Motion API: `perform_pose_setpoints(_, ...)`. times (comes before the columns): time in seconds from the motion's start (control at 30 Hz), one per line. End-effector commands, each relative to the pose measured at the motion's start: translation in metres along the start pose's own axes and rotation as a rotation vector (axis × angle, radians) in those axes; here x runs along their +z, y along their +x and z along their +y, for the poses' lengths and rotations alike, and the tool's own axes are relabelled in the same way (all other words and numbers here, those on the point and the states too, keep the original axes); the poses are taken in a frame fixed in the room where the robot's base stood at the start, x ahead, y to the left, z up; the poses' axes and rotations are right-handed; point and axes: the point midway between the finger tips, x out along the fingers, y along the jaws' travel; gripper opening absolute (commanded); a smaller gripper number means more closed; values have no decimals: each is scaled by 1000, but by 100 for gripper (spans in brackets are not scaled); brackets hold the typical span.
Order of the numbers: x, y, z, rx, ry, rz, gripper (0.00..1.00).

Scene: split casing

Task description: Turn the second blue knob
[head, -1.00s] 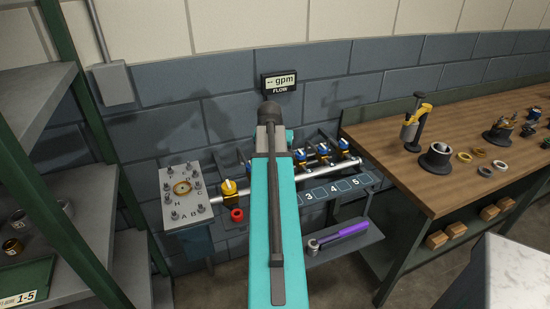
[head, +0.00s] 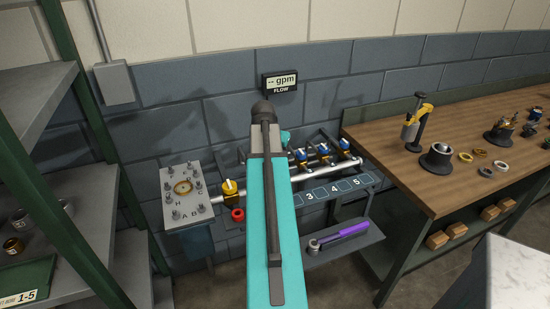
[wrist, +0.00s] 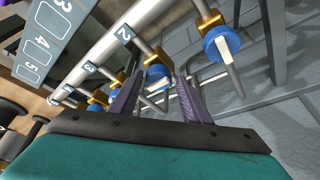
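In the wrist view my gripper (wrist: 160,88) is open, with its two dark fingers apart. A blue knob (wrist: 156,74) with a white bar shows between and just beyond the fingertips. Its brass body joins the pipe beside the tag "2". I cannot tell whether the fingers touch it. Another blue knob (wrist: 221,44) with a white bar is at the upper right, clear of the fingers. More blue knobs sit at the lower left by the tags beyond. In the head view my arm hides my gripper and the knob at it.
A grey pipe (wrist: 92,60) runs beside the knobs, with the number plate (wrist: 48,40) beyond it. In the head view, a purple-handled tool (head: 345,231) lies on the low shelf. A wooden bench (head: 400,165) stands at the right.

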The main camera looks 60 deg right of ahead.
Motion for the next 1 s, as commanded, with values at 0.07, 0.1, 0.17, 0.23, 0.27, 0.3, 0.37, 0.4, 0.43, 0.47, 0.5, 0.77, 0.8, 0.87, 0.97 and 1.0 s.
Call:
perform_pose_setpoints(0.07, 0, 0, 0, 1, -1, 1, 50)
perform_pose_setpoints(0.1, -1, 0, 0, 1, -1, 2, 50)
perform_pose_setpoints(0.17, -1, 0, 1, 2, -1, 3, 50)
perform_pose_setpoints(0.23, -1, 0, 1, 2, -1, 3, 50)
perform_pose_setpoints(0.27, -1, 0, 1, 2, -1, 3, 50)
perform_pose_setpoints(0.3, -1, 0, 1, 2, -1, 4, 50)
perform_pose_setpoints(0.37, -2, -1, 1, 2, -1, 4, 50)
perform_pose_setpoints(0.4, -2, -2, 1, 2, -1, 4, 50)
perform_pose_setpoints(0.43, -2, -2, 1, 2, -1, 5, 50)
perform_pose_setpoints(0.47, -2, -3, 1, 2, -1, 5, 50)
perform_pose_setpoints(0.5, -2, -5, 1, 2, -1, 5, 50)
perform_pose_setpoints(0.77, -2, -23, 1, 1, -2, 6, 50)
perform_pose_setpoints(0.8, -1, -27, 1, 2, -2, 6, 50)
perform_pose_setpoints(0.87, -1, -33, 1, 2, -2, 6, 50)
perform_pose_setpoints(0.97, -2, -44, 0, 1, -2, 6, 50)
perform_pose_setpoints(1.0, -1, -48, 0, 2, -2, 6, 50)
